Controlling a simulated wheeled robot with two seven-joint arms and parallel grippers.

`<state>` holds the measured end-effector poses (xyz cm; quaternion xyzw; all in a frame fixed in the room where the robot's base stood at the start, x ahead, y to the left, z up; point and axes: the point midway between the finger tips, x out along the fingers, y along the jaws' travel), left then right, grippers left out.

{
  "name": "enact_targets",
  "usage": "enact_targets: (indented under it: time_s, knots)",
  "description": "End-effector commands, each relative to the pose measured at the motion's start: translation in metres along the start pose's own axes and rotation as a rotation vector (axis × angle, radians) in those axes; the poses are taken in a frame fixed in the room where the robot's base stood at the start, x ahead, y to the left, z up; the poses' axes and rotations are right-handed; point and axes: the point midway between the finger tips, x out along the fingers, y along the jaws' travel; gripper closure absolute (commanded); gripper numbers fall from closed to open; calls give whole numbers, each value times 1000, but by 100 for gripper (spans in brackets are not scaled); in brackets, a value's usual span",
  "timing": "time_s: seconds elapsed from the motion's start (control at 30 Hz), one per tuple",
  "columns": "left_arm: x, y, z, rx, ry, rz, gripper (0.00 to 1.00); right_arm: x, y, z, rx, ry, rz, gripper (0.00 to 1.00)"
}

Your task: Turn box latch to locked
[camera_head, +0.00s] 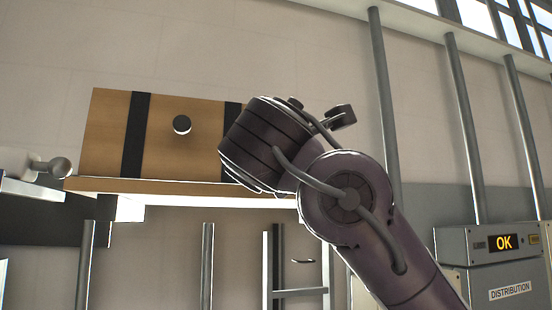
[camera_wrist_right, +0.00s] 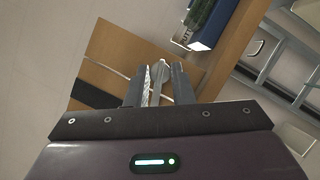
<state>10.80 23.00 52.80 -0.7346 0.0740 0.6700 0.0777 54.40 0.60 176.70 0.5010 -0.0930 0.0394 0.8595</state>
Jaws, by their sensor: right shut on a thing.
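A wooden box (camera_head: 205,115) with two black straps stands on a wooden shelf (camera_head: 150,186) in the head view. A round dark knob (camera_head: 182,125) is on its front between the straps. My right arm reaches up to the box's right part and hides it; the gripper fingers are hidden there. In the right wrist view the box (camera_wrist_right: 115,52) lies behind my right gripper (camera_wrist_right: 158,75). Its fingers are shut on a slim grey piece (camera_wrist_right: 157,88), apparently the latch; whether it is locked I cannot tell. My left gripper is out of view.
A green item (camera_wrist_right: 208,18) and a blue item (camera_wrist_right: 220,25) are beside the box in the wrist view. Vertical pipes (camera_head: 385,100) run along the wall at the right. Grey units with an OK display (camera_head: 503,242) stand at the lower right.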

Motion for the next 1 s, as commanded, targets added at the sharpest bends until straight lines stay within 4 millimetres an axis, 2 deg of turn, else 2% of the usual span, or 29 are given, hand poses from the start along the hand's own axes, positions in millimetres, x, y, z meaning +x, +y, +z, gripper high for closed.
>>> enact_targets:
  time_s: [0.4, 1.0]
  knots:
    - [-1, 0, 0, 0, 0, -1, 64, 0, 2, 0, 227, 1, -94, 100]
    - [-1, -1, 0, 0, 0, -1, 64, 0, 2, 0, 279, 0, -116, 100]
